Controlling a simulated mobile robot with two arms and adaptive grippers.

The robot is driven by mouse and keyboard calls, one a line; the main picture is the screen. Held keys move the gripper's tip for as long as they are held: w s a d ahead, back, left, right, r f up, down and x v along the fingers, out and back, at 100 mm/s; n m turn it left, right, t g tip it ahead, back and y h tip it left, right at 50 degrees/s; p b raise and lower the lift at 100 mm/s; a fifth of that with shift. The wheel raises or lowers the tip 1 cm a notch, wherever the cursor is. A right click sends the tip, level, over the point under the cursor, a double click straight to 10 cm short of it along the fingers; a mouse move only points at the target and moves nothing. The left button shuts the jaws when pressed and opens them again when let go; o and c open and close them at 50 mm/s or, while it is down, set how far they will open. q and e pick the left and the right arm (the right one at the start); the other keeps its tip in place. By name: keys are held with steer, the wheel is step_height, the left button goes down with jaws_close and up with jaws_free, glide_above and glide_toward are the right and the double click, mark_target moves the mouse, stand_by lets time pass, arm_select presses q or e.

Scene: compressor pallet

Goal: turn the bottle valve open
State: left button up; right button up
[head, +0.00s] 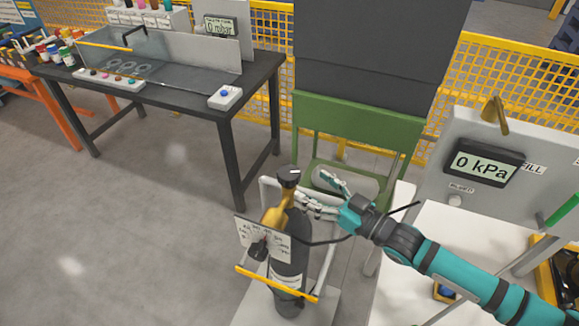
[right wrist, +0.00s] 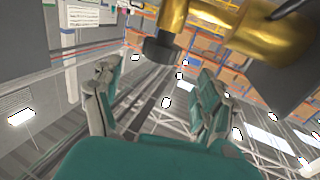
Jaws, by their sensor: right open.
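A dark gas bottle (head: 288,262) stands upright in a white-framed trolley. A brass valve body (head: 276,213) sits at its top, with a black knob (head: 288,177) above it. My right gripper (head: 312,188) is open just to the right of the knob, its fingers pointing left toward the valve. In the right wrist view, its two fingers (right wrist: 155,82) are spread with nothing between them. The brass valve (right wrist: 235,28) and a dark round end (right wrist: 160,50) show beyond and above the fingertips. I cannot tell whether a finger touches the valve. My left gripper is out of view.
A printed tag (head: 262,238) and the trolley's yellow bar (head: 262,280) are in front of the bottle. A grey panel at right carries a display (head: 484,163) reading 0 kPa. A green stand (head: 350,125) is behind; a dark workbench (head: 190,100) is back left. Floor at left is clear.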

mark_target(294, 175)
steer(key=p+x, duration=0.1)
steer(key=x, duration=0.5)
steer(key=shift+w+a+r, duration=0.1)
steer(key=shift+w+a, duration=0.15)
steer(key=shift+x, duration=0.75)
